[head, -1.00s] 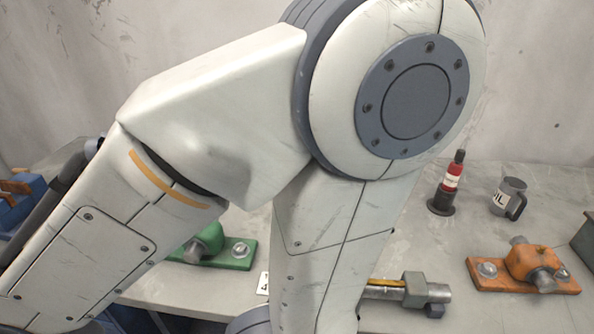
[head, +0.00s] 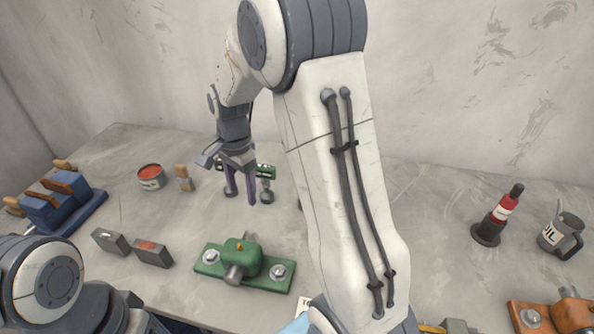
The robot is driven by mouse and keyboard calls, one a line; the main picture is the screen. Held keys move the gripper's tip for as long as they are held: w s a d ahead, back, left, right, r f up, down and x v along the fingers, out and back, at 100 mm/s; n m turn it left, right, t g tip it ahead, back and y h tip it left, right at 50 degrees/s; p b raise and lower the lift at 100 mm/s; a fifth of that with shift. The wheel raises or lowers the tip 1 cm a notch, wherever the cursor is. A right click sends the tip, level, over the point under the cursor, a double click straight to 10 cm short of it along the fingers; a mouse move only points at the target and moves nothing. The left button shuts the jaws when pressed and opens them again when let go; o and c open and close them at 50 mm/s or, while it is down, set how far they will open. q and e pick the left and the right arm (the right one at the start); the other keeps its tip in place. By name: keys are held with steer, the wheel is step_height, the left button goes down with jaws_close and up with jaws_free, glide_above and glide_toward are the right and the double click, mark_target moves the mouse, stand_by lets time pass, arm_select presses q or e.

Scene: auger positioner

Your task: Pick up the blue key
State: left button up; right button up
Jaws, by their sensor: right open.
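I cannot make out a blue key with certainty. My right gripper (head: 241,194) points down over the back left part of the table, with its two dark purple fingers apart and nothing visible between them. A green item with dark markings (head: 265,171) and a small grey knob-like part (head: 267,193) show just right of the fingers; whether they touch is unclear. My right arm hides the middle of the table. My left arm shows at the lower left, but its gripper is out of view.
A green clamp-like fixture (head: 242,261) sits in front of my right gripper. A blue holder (head: 60,208), red tin (head: 151,176), brush (head: 184,178) and two grey blocks (head: 153,253) are left. A red bottle (head: 498,216), oil can (head: 560,236) and orange fixture (head: 552,315) are right.

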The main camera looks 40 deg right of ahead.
steer(key=d+m+p, duration=0.1)
steer(key=d+m, duration=0.3)
steer(key=d, duration=0.2)
steer(key=w+d+f+m+p, duration=0.1)
steer(key=d+m, duration=0.3)
steer(key=d, duration=0.3)
steer(key=w+d+f+m+p, duration=0.1)
steer(key=d+m, duration=0.3)
steer(key=d, duration=0.3)
steer(key=shift+w+d+p, duration=0.1)
steer(key=shift+w+p, duration=0.1)
steer(key=shift+p, duration=0.2)
steer(key=shift+s+d+f+m, duration=0.1)
steer(key=shift+d+f+m, duration=0.25)
steer(key=shift+d, duration=0.25)
step_height(320, 180, down, 4)
steer(key=shift+d+f+p, duration=0.1)
steer(key=shift+f+p, duration=0.15)
steer(key=shift+p, duration=0.65)
step_height(320, 180, down, 5)
steer(key=p, duration=0.3)
steer(key=shift+w+f, duration=0.2)
steer(key=shift+f, duration=0.15)
arm_select(q)
step_height(320, 180, up, 11)
steer(key=shift+f, duration=0.15)
arm_select(e)
steer(key=shift+r, duration=0.1)
jaws_close()
